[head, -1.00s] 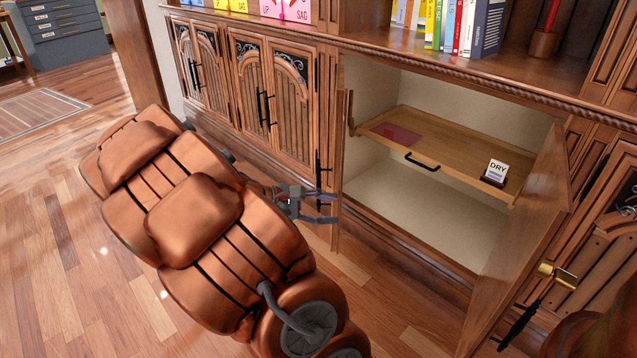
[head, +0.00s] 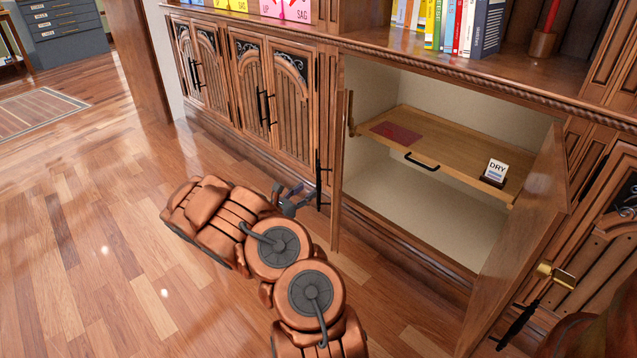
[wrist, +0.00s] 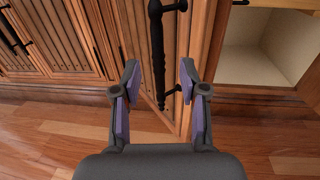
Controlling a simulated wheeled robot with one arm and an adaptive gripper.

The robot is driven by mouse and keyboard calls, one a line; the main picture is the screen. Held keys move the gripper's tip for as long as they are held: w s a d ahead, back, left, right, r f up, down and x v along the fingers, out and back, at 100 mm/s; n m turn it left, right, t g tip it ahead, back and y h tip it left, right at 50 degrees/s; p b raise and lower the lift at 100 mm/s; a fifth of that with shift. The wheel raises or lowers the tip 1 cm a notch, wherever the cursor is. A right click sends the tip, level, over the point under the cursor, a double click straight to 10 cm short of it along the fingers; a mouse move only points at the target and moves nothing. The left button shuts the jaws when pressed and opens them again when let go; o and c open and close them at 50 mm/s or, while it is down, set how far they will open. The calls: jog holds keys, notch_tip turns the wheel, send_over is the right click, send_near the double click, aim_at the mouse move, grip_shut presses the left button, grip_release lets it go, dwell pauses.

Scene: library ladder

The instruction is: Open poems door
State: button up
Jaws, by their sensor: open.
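No poems label is readable on any door. The cabinet in the middle of the head view has two carved wooden doors. Its left door (head: 342,175) stands ajar, seen nearly edge-on, with a black bar handle (head: 319,180). Its right door (head: 525,240) is swung wide open, with another black handle (head: 518,325). My gripper (head: 294,197) is open and empty, just left of the left door's handle. In the wrist view, a black handle (wrist: 157,50) appears between and beyond the spread fingers (wrist: 160,82); contact is not visible.
Inside the open cabinet is a wooden shelf board (head: 460,163) with a black pull, a dark red card (head: 396,133) and a DRY sign (head: 496,171). Closed carved doors (head: 270,100) stand to the left. The wood floor (head: 90,220) at left is clear.

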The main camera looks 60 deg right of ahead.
aim_at(317, 183)
jog(key=d, duration=0.2)
jog(key=d+b, duration=0.1)
jog(key=d, duration=0.1)
jog(key=d+b, duration=0.1)
jog(key=d, duration=0.1)
jog(key=shift+s+d+f, duration=0.15)
jog(key=shift+d+f, duration=0.1)
jog(key=shift+f, duration=0.15)
jog(key=shift+d+r, duration=0.15)
jog(key=shift+d, duration=0.55)
grip_shut()
